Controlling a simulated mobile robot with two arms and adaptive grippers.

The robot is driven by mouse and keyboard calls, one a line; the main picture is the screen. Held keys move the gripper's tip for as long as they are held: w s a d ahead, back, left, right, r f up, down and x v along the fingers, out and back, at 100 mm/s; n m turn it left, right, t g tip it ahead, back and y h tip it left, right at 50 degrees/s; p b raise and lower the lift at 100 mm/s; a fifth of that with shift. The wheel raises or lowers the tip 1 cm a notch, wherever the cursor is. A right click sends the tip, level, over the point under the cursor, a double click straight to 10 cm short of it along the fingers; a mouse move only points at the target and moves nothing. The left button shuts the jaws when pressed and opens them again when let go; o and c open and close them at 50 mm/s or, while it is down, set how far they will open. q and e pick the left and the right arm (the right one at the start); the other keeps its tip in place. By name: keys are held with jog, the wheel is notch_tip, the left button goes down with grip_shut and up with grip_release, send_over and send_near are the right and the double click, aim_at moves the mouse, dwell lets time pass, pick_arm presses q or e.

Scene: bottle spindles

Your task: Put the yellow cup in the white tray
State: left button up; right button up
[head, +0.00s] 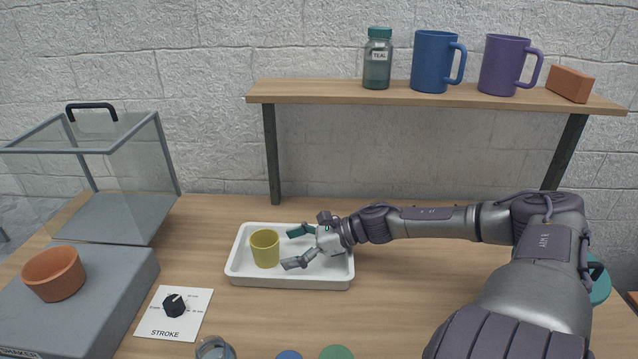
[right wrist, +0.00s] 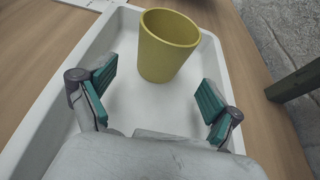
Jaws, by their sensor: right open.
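The yellow cup (head: 265,248) stands upright inside the white tray (head: 290,283), toward its left side. In the right wrist view the cup (right wrist: 167,48) stands on the tray floor (right wrist: 150,112), ahead of the fingertips. My right gripper (head: 294,247) is over the right part of the tray, to the right of the cup. My left gripper is not in view.
A shelf (head: 420,94) behind holds a teal-lidded jar (head: 377,60), a blue mug (head: 435,62), a purple mug (head: 508,66) and a brick (head: 570,83). At left are a clear case (head: 120,170), a terracotta pot (head: 54,273) and a STROKE dial card (head: 174,312).

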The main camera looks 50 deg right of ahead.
jog(key=p+v, duration=0.5)
jog(key=v, duration=0.1)
jog(key=shift+s+d+r+p, duration=0.2)
jog(key=shift+s+r+p, duration=0.05)
jog(key=shift+r+p, duration=0.05)
jog(key=shift+s+d, duration=0.2)
jog(key=shift+s, duration=0.05)
